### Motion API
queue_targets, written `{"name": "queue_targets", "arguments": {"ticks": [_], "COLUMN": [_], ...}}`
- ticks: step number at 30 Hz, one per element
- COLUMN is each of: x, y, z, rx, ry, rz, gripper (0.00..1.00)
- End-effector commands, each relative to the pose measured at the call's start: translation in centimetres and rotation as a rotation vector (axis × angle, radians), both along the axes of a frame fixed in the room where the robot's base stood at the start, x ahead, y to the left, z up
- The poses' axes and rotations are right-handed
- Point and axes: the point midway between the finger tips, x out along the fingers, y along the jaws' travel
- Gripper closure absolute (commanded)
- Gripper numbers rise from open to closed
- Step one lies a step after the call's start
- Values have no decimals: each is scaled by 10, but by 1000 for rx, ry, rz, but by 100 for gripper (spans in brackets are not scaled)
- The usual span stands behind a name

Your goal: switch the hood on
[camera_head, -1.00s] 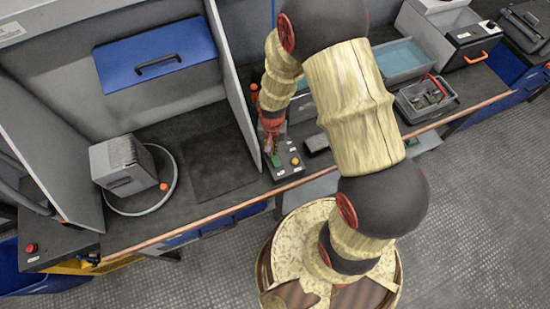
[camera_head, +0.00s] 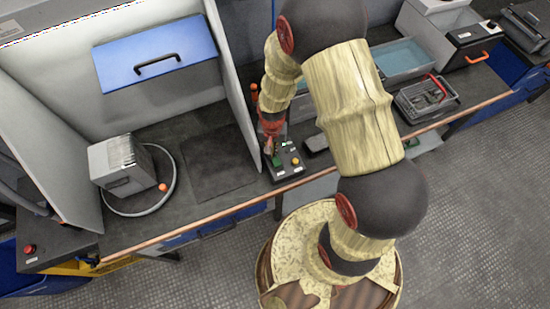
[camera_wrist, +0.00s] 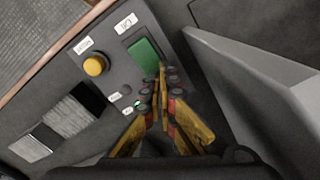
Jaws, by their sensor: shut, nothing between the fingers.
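A dark control box (camera_head: 284,167) stands at the front edge of the bench, right of the hood's side wall. In the wrist view it carries a green rectangular switch (camera_wrist: 144,56) with a label reading ON, a round yellow button (camera_wrist: 95,65) and a small lit green lamp (camera_wrist: 138,103). My gripper (camera_wrist: 164,75) is shut and empty, with its fingertips at the lower right edge of the green switch. I cannot tell whether they touch it. My gripper (camera_head: 269,147) points down at the box in the head view. The hood (camera_head: 180,100) is a grey booth with a blue panel, brightly lit inside.
The hood's grey side wall (camera_head: 232,75) stands close to the left of my gripper. A crate of tools (camera_head: 427,98) and a blue-filled tray (camera_head: 400,60) stand to the right.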

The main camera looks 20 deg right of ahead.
Motion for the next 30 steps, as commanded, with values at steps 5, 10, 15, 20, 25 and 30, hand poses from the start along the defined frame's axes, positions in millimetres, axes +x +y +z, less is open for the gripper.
{"name": "queue_targets", "arguments": {"ticks": [5, 10, 15, 20, 25, 30], "x": [0, 0, 0, 0, 0, 0], "y": [0, 0, 0, 0, 0, 0], "z": [10, 23, 36, 47, 59, 70], "rx": [0, 0, 0, 0, 0, 0], "ry": [0, 0, 0, 0, 0, 1], "rz": [0, 0, 0, 0, 0, 0], "gripper": [100, 100, 100, 100, 100, 100]}}
